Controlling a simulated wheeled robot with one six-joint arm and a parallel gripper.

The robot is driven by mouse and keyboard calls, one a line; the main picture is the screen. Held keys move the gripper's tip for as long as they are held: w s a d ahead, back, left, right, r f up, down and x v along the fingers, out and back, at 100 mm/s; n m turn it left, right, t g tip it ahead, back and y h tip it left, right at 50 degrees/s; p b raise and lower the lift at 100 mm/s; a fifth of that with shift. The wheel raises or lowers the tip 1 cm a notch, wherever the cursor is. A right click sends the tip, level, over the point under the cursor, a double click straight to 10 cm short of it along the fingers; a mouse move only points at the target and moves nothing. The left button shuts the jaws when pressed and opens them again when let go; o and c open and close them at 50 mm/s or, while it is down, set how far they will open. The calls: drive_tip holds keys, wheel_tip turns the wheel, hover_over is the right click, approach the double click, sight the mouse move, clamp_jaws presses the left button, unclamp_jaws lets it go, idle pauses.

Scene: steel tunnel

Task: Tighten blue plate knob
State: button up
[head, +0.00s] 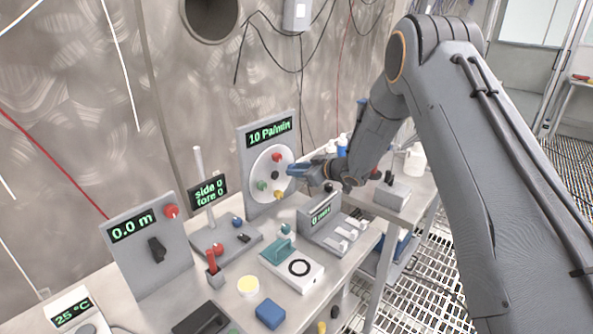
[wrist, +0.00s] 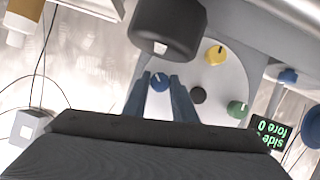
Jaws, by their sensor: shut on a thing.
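The round white plate (head: 258,168) is on an upright grey panel under a display reading "10 Pa/min". In the wrist view the blue knob (wrist: 160,80) is at the plate's left edge. My gripper (wrist: 159,88) has a finger on each side of this knob and is shut on it. In the head view my gripper (head: 292,170) reaches the plate's right side from the right and hides the blue knob. The red knob (head: 276,157), green knob (head: 261,185), yellow knob (head: 280,195) and black centre knob (head: 275,175) show on the plate.
A "side 0 fore 0" display (head: 208,191) stands left of the panel. A grey box with a small display (head: 320,215) and levers is in front of it. A "0.0 m" panel (head: 150,245) and a blue block (head: 270,313) are nearer. The steel wall rises close behind.

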drive_tip(key=m+g+y, duration=0.1)
drive_tip(key=m, duration=0.1)
drive_tip(key=m+g+y+b, duration=0.1)
drive_tip(key=m, duration=0.1)
drive_tip(key=m+g, duration=0.1)
drive_tip(key=m, duration=0.1)
drive_tip(key=shift+w+d+y+b, duration=0.2)
drive_tip(key=shift+w+y+b, duration=0.05)
drive_tip(key=shift+y+b, duration=0.15)
idle(0.6)
drive_tip(key=o, duration=1)
drive_tip(key=shift+o, duration=0.2)
drive_tip(key=b+v, duration=0.1)
drive_tip(key=v, duration=0.6)
drive_tip(key=shift+d+b, duration=0.35)
drive_tip(key=shift+b, duration=0.05)
